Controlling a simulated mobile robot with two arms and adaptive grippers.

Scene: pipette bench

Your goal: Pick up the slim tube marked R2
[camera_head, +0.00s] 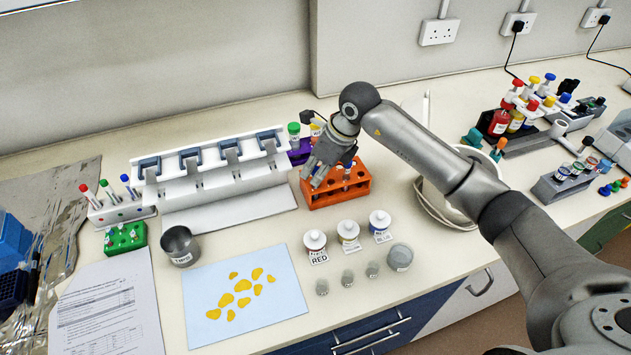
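My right gripper (314,174) reaches in from the right and hangs over the left part of an orange rack (322,201), fingers pointing down and left. The fingers overlap in this view, so I cannot tell whether they are open or shut, or hold anything. The gripper hides part of the rack. At least one slim tube (347,172) shows in the rack behind the hand. Other slim tubes, with red (84,188), green (104,184) and blue (125,179) tops, stand in a white rack (121,213) at the left. No R2 mark is legible. My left gripper is out of view.
A white pipette stand (220,184) stands left of the orange rack. Labelled jars, such as the RED one (315,241), and small weights stand in front. A white bowl (432,205) sits behind my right arm.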

